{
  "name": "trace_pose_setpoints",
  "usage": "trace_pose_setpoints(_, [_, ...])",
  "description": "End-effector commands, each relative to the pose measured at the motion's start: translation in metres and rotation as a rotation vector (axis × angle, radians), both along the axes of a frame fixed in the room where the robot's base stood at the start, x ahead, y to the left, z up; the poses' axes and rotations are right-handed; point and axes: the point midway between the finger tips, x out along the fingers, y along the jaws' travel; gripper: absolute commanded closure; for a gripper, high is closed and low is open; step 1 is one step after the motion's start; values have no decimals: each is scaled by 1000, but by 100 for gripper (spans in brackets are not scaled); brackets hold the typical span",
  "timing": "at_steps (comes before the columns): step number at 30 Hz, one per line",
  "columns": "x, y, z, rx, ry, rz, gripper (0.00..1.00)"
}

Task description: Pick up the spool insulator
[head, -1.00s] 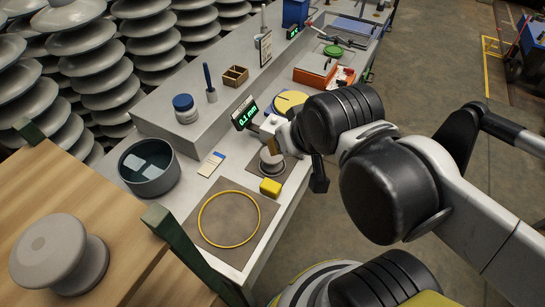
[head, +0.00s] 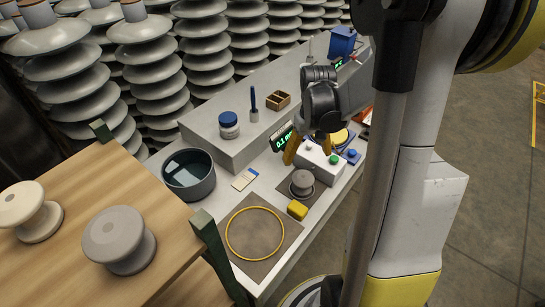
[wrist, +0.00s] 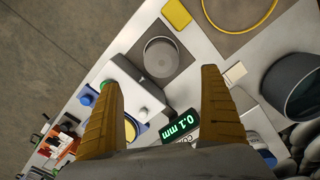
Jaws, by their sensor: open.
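A small grey spool insulator (head: 302,180) stands upright on a dark pad on the bench. Its round top (wrist: 160,58) also shows in the wrist view, between and beyond my fingertips. Two larger spools, one grey (head: 119,237) and one cream (head: 30,207), stand on the wooden table at left. My gripper (head: 308,152) is open and empty, with its yellow fingers pointing down above the bench just behind the small spool. In the wrist view its fingers (wrist: 160,82) are spread wide, apart from the spool.
A yellow block (head: 297,210) lies just in front of the small spool. A white box with buttons (head: 323,163) and a lit 0.1 mm display (head: 284,138) stand close to my gripper. A yellow ring (head: 228,234) lies on a mat. A dark bowl (head: 189,186) stands at left.

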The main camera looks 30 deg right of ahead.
Motion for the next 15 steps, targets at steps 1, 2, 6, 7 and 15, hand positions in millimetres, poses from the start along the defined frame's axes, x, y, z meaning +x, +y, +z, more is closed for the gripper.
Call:
trace_pose_setpoints(1, [0,-3,-5,4,6,-4,8])
trace_pose_setpoints(2, [0,-4,-8,4,8,-4,8])
trace_pose_setpoints(6, [-1,-4,-33,6,11,-4,8])
trace_pose_setpoints(7, [-1,-4,-38,6,11,-4,8])
trace_pose_setpoints(15, [-1,-3,-63,6,10,-4,8])
